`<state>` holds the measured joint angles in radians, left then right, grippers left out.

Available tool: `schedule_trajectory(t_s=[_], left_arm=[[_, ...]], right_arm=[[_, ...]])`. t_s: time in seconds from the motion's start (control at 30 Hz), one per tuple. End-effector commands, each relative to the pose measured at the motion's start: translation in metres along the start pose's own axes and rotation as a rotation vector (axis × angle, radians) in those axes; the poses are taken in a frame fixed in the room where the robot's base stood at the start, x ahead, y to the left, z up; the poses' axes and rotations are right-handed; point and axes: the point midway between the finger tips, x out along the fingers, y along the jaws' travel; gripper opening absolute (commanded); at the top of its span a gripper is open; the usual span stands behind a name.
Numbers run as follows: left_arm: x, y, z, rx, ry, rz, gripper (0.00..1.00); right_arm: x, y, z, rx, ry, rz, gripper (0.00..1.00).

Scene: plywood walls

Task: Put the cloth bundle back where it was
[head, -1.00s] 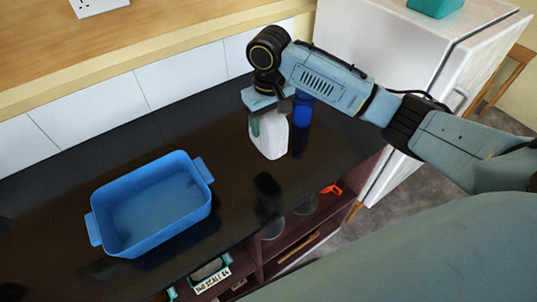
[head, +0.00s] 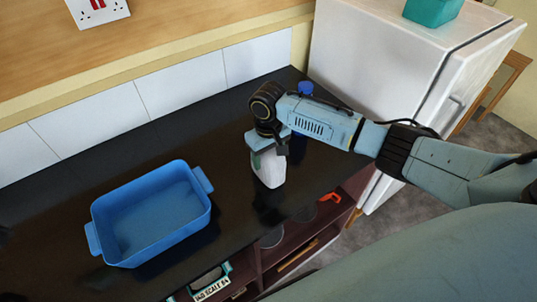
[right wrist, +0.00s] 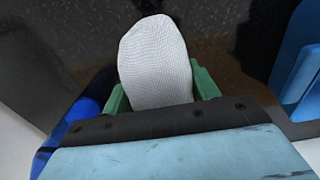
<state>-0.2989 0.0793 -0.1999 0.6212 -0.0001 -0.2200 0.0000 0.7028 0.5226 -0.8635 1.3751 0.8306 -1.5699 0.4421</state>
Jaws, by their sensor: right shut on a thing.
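The cloth bundle (head: 269,171) is white and upright over the dark counter, to the right of the blue tray. My right gripper (head: 268,152) is shut on its upper part. In the right wrist view the bundle (right wrist: 156,65) shows a fine woven texture between the green fingers of my right gripper (right wrist: 160,98). Its lower end is at or just above the counter; I cannot tell whether it touches. My left gripper is not in view.
A blue tray (head: 97,215) with two handles stands on the black counter (head: 130,145) to the left. A blue bottle (head: 306,88) stands just behind my right arm, partly hidden. A white fridge (head: 365,55) is at the right. Open shelves lie below the counter's front edge.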

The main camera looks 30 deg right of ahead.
Motion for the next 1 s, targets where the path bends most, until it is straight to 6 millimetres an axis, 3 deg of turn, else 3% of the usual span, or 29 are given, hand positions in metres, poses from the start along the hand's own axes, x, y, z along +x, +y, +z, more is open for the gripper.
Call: schedule_trajectory(t_s=[0.2,0.23,0.37,0.73,0.87,1.0], left_arm=[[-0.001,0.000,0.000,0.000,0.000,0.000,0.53],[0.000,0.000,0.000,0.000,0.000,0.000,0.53],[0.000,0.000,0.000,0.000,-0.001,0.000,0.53],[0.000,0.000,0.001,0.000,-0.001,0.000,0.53],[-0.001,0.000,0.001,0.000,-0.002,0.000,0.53],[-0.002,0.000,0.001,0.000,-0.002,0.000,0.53]], right_arm=[[0.003,0.000,0.000,0.001,0.001,0.000,0.23],[0.003,0.000,0.000,0.000,0.001,0.000,0.63],[0.002,0.000,0.000,0.001,0.001,0.000,0.80],[-0.003,0.001,0.000,0.001,0.001,0.001,0.81],[-0.021,0.001,-0.001,0.000,0.003,0.000,0.81],[-0.052,0.000,-0.002,0.000,0.005,-0.001,0.81]])
